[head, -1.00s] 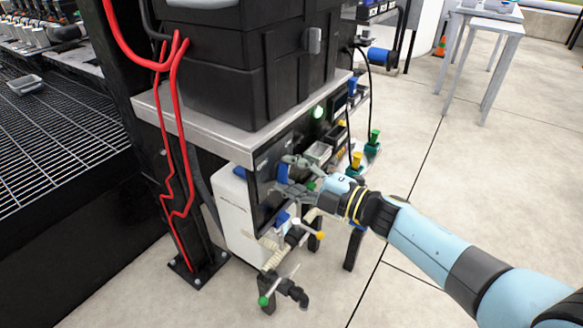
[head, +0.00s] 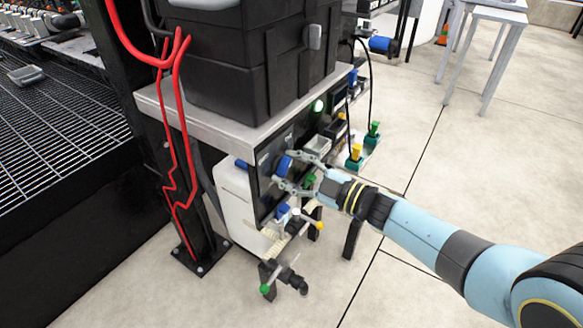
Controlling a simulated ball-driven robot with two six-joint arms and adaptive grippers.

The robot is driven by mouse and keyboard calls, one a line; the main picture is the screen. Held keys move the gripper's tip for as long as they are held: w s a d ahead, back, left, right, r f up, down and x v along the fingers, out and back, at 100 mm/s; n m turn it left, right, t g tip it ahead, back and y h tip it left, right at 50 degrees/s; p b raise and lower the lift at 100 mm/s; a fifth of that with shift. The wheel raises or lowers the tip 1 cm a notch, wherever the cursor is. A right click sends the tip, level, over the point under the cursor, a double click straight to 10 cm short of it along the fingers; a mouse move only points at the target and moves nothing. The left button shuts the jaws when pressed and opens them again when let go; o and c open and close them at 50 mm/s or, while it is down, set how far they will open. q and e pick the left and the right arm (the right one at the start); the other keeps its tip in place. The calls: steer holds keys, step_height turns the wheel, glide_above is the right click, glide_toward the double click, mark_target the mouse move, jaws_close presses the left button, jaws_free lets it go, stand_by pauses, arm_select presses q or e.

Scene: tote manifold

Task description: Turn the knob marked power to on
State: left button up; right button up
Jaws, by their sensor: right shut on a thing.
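A blue knob (head: 284,166) sits on the dark front panel (head: 266,168) of the unit under the grey shelf. My right gripper (head: 287,169) reaches in from the right, with one finger above the knob and one below it, shut on the knob. I cannot read the knob's label or tell which way it points. My left gripper is not in view.
Black cases (head: 245,60) stand on the grey shelf (head: 205,125) above the panel. A lit green lamp (head: 318,106) is on the panel. Valves with coloured handles stick out below. Red hoses (head: 178,120) run down the left.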

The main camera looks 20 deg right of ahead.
steer(key=shift+f, duration=0.1)
steer(key=o, duration=1.2)
steer(key=shift+c, duration=0.2)
steer(key=v, duration=1.2)
